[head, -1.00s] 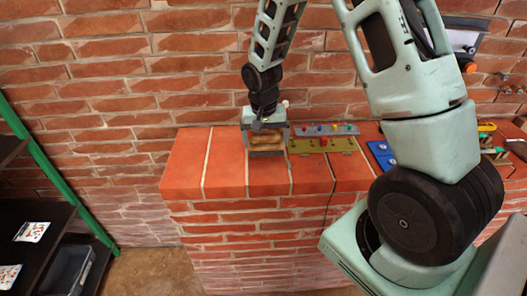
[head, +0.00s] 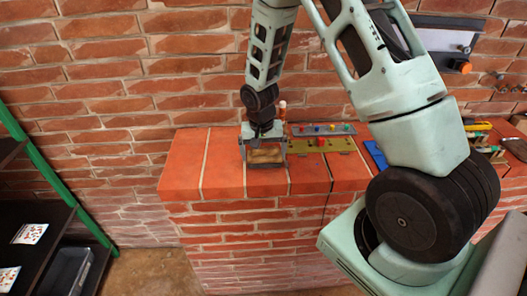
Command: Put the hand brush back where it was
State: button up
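My gripper (head: 264,152) is low at the top of the brick wall block (head: 222,172), near its front edge, pointing down. Its two grey sides stand apart. A tan-brown piece (head: 265,156) shows between them; it may be the hand brush, but it is too small to be sure. I cannot tell whether the fingers press on it or whether it touches the ledge. A small upright thing with a pale middle and reddish-brown top (head: 282,108) shows just behind the gripper, its lower part hidden.
To the right lie an olive strip with coloured knobs (head: 322,146), a grey strip (head: 340,128) and a blue piece (head: 375,155), partly hidden by my arm. Tools (head: 480,137) lie farther right. The ledge left of the gripper is bare. A dark green-edged shelf (head: 40,215) stands at left.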

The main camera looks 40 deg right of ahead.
jog(key=r, duration=0.8)
jog(key=a+r+b, duration=0.1)
jog(key=r, duration=0.3)
jog(key=shift+s+a, duration=0.1)
jog(key=shift+s, duration=0.2)
jog(key=s+a+r+n+y, duration=0.1)
jog(key=s+a+r+n, duration=0.1)
jog(key=a, duration=0.4)
jog(key=s+a+r+n, duration=0.1)
jog(key=s+a+n, duration=0.15)
jog(key=a, duration=0.25)
jog(key=s+a+r+n, duration=0.1)
jog(key=s+a+n, duration=0.4)
jog(key=s, duration=0.5)
jog(key=s+a+r+n, duration=0.2)
jog(key=s+a+n, duration=0.3)
jog(key=s+a, duration=0.3)
jog(key=shift+s+g+y, duration=0.3)
jog(key=shift+s, duration=0.95)
